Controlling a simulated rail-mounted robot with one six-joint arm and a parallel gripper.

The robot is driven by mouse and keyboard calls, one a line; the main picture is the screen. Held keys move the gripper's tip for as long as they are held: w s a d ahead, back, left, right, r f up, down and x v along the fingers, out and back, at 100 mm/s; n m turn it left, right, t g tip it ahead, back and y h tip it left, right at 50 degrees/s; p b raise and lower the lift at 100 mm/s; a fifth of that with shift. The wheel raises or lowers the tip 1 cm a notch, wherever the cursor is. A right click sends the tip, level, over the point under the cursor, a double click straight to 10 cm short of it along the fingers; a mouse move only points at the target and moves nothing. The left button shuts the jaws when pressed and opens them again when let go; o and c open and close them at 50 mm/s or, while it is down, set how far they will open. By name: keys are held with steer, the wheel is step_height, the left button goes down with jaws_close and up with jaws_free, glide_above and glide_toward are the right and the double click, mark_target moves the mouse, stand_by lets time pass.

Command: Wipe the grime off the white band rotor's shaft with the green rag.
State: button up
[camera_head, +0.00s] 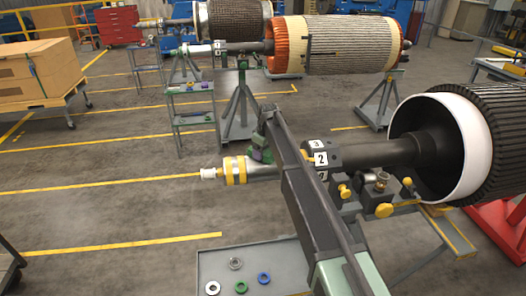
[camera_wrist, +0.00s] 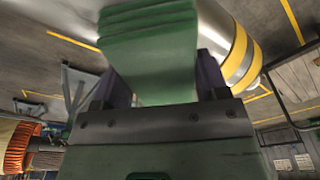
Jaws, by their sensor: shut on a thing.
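The white band rotor stands at the right of the head view, with its white band (camera_head: 464,135) around the near end. Its shaft (camera_head: 262,170) runs left past a numbered block to two yellow rings and a pale tip. My gripper (camera_head: 262,146) is shut on the green rag (camera_head: 258,156), at the grey shaft section right of the yellow rings. In the wrist view the rag (camera_wrist: 150,50) hangs between both fingers, and the shaft (camera_wrist: 217,30) passes beside and behind it. I cannot tell whether rag and shaft touch. Grime is not clearly visible; my arm and the rag hide part of the shaft.
A grey cart top (camera_head: 216,262) with several coloured rings lies below the shaft. Yellow knobs (camera_head: 384,210) and fittings stick out under the numbered block (camera_head: 322,158). An orange-ended rotor (camera_head: 335,45) on stands is behind.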

steer(key=shift+f, duration=0.1)
steer(key=shift+w+d, duration=0.45)
steer(key=shift+d, duration=1.2)
steer(key=shift+w+d, duration=0.4)
steer(key=shift+d, duration=1.2)
steer(key=shift+w+d, duration=0.45)
steer(key=shift+d, duration=1.2)
steer(key=shift+f, duration=0.15)
steer(key=shift+s, duration=0.1)
steer(key=shift+s+a, duration=0.4)
steer(key=shift+a, duration=1.25)
steer(key=shift+s+a, duration=0.45)
steer(key=shift+a, duration=1.25)
steer(key=shift+s+a, duration=0.4)
steer(key=shift+a, duration=1.25)
steer(key=shift+r, duration=0.2)
step_height(320, 180, up, 6)
steer(key=p, duration=0.6)
steer(key=shift+d+f, duration=0.1)
